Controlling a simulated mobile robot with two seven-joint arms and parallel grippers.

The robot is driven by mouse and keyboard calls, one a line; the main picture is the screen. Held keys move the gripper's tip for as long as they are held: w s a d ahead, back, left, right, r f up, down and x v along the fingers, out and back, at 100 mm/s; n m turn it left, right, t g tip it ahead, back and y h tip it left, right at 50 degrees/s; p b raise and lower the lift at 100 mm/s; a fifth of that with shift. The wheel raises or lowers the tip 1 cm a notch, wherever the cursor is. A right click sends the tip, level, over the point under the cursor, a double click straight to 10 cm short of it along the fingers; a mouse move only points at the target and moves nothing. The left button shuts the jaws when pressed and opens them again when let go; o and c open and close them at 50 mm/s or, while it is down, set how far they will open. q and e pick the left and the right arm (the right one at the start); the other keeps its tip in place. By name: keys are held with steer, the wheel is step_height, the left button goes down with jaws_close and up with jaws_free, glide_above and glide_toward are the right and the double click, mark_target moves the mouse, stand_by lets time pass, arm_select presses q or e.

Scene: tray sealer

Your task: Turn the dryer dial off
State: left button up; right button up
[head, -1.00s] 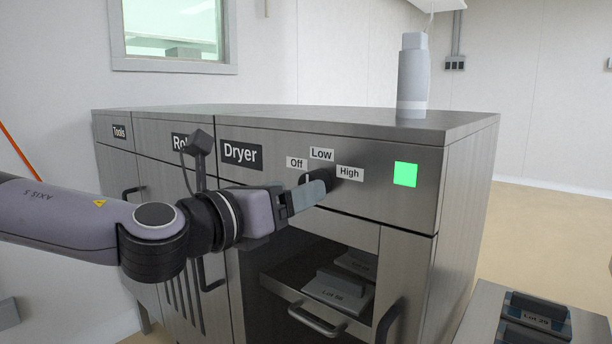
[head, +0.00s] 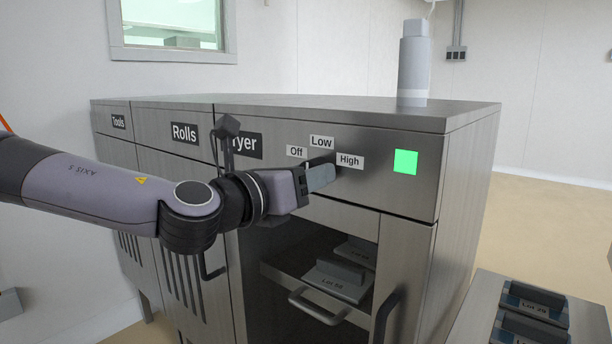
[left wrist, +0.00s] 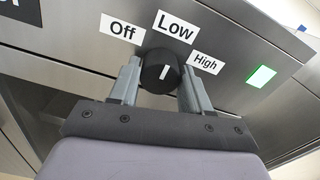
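The black dryer dial (left wrist: 160,71) sits below the Off (left wrist: 123,30), Low (left wrist: 175,27) and High (left wrist: 206,63) labels. In the head view my left gripper (head: 322,176) is at the dryer panel and hides most of the dial. My right gripper is not in view.
A lit green square (head: 405,161) is right of the dial. Below, an open bay holds a pull-out tray (head: 285,278) with a handle. A grey bottle-shaped object (head: 414,62) stands on the cabinet top. A side surface (head: 470,320) holds dark blocks.

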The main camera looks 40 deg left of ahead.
arm_select(q)
steer(key=c, duration=0.5)
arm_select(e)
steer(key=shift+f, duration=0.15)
arm_select(q)
steer(key=n+b, duration=0.6)
steer(key=n, duration=0.5)
steer(key=shift+n, duration=0.4)
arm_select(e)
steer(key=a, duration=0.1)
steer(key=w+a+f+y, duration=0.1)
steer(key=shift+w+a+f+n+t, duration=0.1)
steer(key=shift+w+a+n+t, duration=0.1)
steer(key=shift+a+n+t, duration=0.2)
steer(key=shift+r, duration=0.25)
